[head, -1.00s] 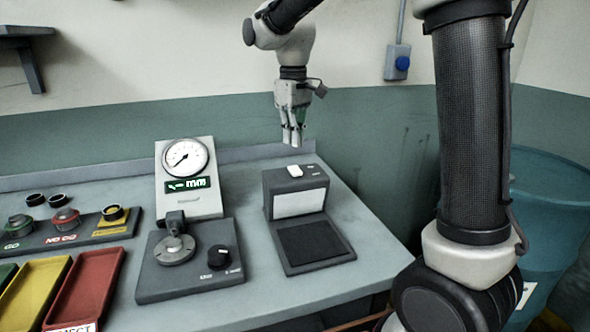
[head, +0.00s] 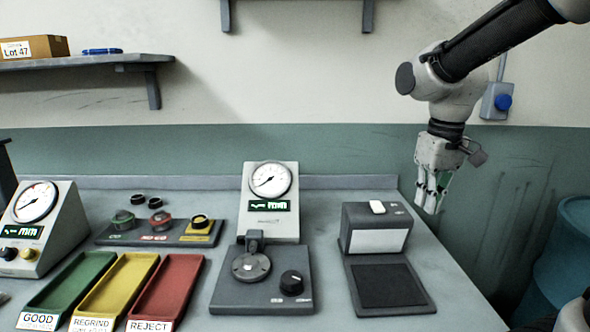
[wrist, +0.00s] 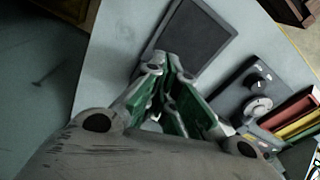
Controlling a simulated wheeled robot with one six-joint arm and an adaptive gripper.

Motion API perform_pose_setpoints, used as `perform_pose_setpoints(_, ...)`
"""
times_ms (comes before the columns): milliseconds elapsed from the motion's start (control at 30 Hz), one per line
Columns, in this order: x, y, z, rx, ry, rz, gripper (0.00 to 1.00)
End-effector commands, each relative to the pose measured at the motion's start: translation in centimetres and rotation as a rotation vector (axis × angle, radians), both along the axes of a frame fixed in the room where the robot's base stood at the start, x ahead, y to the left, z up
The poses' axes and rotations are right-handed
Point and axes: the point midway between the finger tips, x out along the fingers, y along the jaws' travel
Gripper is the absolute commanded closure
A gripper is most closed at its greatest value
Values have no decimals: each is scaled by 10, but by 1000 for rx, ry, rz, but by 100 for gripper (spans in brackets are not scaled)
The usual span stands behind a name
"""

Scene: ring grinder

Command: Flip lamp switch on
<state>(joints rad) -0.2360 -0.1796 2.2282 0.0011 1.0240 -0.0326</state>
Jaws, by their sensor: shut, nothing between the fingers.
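The lamp is a dark box (head: 354,217) with a pale lit-looking front panel (head: 378,241) and a dark pad (head: 388,286) before it, at the right of the bench. My gripper (head: 430,207) hangs fingers down to the right of the box, apart from the switch, shut and empty. In the wrist view the gripper (wrist: 172,92) shows green-lined fingers, with the dark pad (wrist: 194,38) beyond; the switch is hidden there.
The dial gauge (head: 270,205) and its base with a black knob (head: 292,282) stand left of the lamp. Green, yellow and red trays (head: 167,290) lie farther left. A blue-button wall box (head: 497,102) is behind my arm. A blue-green bin (head: 570,250) stands at the right.

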Motion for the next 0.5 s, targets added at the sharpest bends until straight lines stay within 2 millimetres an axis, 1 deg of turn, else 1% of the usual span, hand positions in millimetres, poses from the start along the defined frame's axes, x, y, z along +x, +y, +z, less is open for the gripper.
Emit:
perform_pose_setpoints(33, -23, -14, 3, 8, -30, -38, 100)
perform_pose_setpoints(67, -35, -21, 4, 12, -48, -59, 100)
perform_pose_setpoints(100, -52, -30, 4, 17, -70, -86, 100)
perform_pose_setpoints(200, -89, -49, 3, 30, -130, -148, 100)
perform_pose_setpoints(300, -116, -62, 3, 36, -187, -193, 100)
perform_pose_setpoints(400, -133, -71, 7, 41, -241, -228, 100)
perform_pose_setpoints(500, -138, -76, 16, 45, -288, -252, 100)
